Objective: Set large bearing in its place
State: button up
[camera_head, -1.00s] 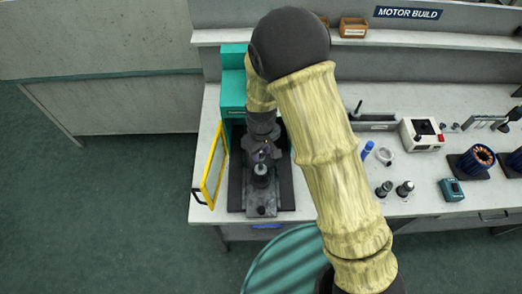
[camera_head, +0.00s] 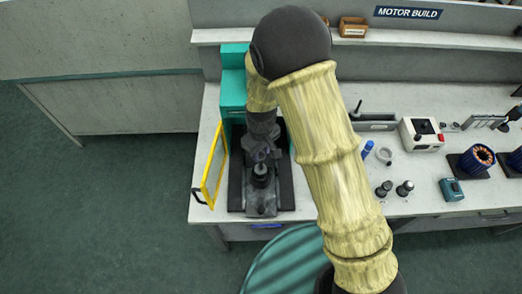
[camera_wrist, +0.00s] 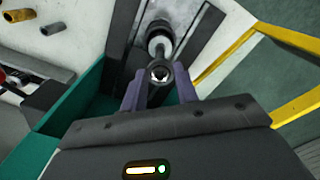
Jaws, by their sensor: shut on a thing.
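My gripper (camera_wrist: 160,90) is shut on the large bearing (camera_wrist: 153,68), a small dark ring held between the two purple-grey fingertips in the wrist view. Just beyond the ring, in line with it, a light metal shaft (camera_wrist: 159,43) stands on the dark press base. I cannot tell whether the ring touches the shaft or is around its tip. In the head view my gripper (camera_head: 262,153) points down over the press base (camera_head: 236,195), inside the teal press (camera_head: 233,90). The bearing itself is too small to make out there.
The yellow-framed guard (camera_head: 214,165) stands open at the left of the press. To the right on the bench (camera_head: 415,170) are a blue marker (camera_head: 367,150), a pale ring (camera_head: 385,156), two dark-and-silver parts (camera_head: 384,189) and a white machine (camera_head: 420,134). My arm hides part of the bench.

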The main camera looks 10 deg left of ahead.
jog(key=shift+f+b, duration=1.9)
jog(key=shift+f, duration=0.9)
dwell(1.1)
jog(key=o, duration=0.8)
jog(key=shift+o, duration=0.6)
jog(key=shift+o, duration=0.8)
jog(key=shift+r, duration=0.15)
jog(key=shift+r+p, duration=1.95)
jog(key=shift+r, duration=0.5)
